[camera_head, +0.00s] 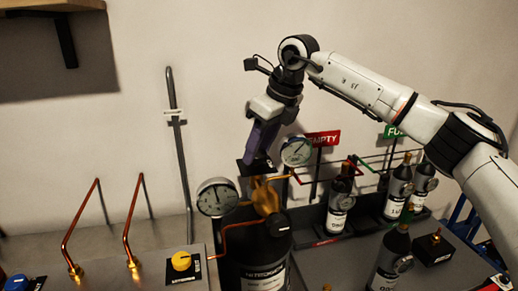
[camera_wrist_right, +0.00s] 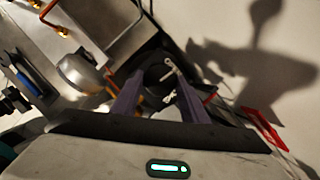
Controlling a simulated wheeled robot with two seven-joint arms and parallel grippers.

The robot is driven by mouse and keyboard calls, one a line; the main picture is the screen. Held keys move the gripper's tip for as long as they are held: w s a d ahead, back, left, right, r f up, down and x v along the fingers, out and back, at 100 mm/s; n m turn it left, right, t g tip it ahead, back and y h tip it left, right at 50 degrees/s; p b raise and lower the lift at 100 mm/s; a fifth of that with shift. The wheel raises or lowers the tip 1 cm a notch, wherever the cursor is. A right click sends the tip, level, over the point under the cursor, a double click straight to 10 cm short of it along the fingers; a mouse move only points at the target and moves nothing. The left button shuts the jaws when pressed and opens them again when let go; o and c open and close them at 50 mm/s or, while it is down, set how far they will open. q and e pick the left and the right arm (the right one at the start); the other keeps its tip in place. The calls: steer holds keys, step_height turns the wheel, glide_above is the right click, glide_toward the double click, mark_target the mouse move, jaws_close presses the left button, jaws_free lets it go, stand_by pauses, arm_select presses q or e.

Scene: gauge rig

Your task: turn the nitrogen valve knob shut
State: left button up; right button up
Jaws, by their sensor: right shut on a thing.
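The nitrogen cylinder (camera_head: 262,255) is dark with a pale label and stands at the centre of the head view. A brass valve body (camera_head: 266,197) sits on its top, with the black valve knob (camera_head: 255,168) above it. My right gripper (camera_head: 258,156) comes down on the knob from above and is shut on it, partly hiding it. In the right wrist view the dark knob (camera_wrist_right: 154,76) with a white mark lies between the purple fingers. My left gripper is not in view.
Round gauges (camera_head: 217,197) (camera_head: 296,151) flank the valve closely. A yellow knob (camera_head: 181,261) and copper pipes (camera_head: 130,225) are at left. Several dark bottles (camera_head: 340,205) stand at right, below a red EMPTY sign (camera_head: 323,139) and a green sign (camera_head: 394,131).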

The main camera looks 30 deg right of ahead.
steer(key=m, duration=0.1)
steer(key=m+h+b, duration=0.1)
steer(key=m, duration=0.1)
steer(key=m+h, duration=0.1)
steer(key=m, duration=0.1)
steer(key=shift+a+t, duration=0.25)
steer(key=shift+t, duration=0.05)
steer(key=m+h+b, duration=0.1)
steer(key=m, duration=0.1)
steer(key=shift+a+m, duration=0.1)
steer(key=shift+m, duration=0.3)
steer(key=m+h, duration=0.1)
steer(key=m, duration=0.1)
steer(key=shift+r+m, duration=0.1)
steer(key=shift+m, duration=0.3)
steer(key=m+g+h, duration=0.1)
steer(key=m, duration=0.2)
steer(key=shift+w+a, duration=0.15)
steer(key=shift+m+g+h+p, duration=0.35)
steer(key=shift+m+g, duration=0.25)
steer(key=shift+m, duration=1.1)
steer(key=o, duration=1.1)
steer(key=shift+c, duration=0.2)
